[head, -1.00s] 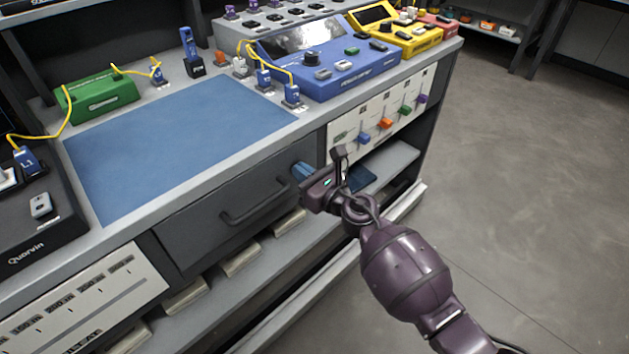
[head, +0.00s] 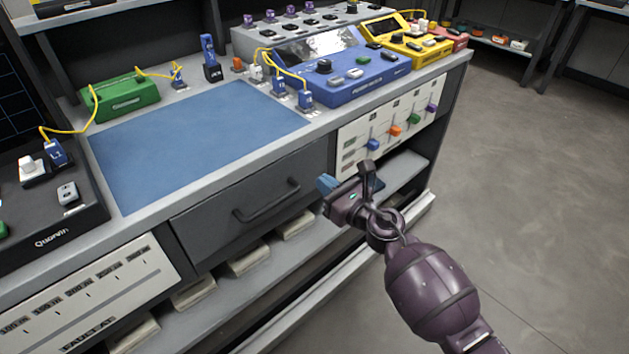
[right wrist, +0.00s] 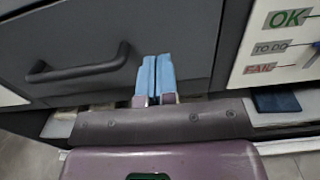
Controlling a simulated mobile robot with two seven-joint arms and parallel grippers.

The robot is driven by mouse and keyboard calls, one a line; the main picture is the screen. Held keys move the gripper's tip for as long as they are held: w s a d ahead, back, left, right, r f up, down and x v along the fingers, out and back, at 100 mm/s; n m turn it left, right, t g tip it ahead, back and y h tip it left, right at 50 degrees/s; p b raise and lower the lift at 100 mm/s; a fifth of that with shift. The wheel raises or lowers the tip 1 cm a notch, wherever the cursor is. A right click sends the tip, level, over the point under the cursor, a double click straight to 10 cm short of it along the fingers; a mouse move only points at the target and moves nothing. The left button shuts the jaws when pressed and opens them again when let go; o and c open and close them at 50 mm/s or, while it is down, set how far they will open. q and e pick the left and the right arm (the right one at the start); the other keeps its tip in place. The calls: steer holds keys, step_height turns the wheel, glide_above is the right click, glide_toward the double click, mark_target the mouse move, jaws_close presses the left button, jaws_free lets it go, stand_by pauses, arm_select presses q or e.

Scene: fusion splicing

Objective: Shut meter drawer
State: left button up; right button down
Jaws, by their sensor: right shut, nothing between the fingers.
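The dark grey drawer (head: 250,190) sits under the bench top, below the blue mat. It has a black bar handle (head: 267,202). Its front looks about flush with the bench, with no clear gap along its top edge. In the right wrist view the drawer (right wrist: 110,35) and its handle (right wrist: 78,70) fill the left side. My right gripper (head: 327,184) is just right of the handle, by the drawer's right end. Its blue fingers (right wrist: 155,75) are together and empty, in front of the drawer face; contact cannot be told. My left gripper is not in view.
A white panel with coloured sliders (head: 395,128) is right of the drawer. An open shelf (head: 405,172) lies below it, and stacked pale items (head: 250,258) lie under the drawer. The blue mat (head: 200,140) is bare. Open floor (head: 530,200) is at the right.

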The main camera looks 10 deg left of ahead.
arm_select(q)
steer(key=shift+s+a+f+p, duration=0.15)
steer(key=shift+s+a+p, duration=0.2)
steer(key=shift+p, duration=0.3)
arm_select(e)
steer(key=v, duration=0.9)
steer(key=shift+d+f, duration=0.2)
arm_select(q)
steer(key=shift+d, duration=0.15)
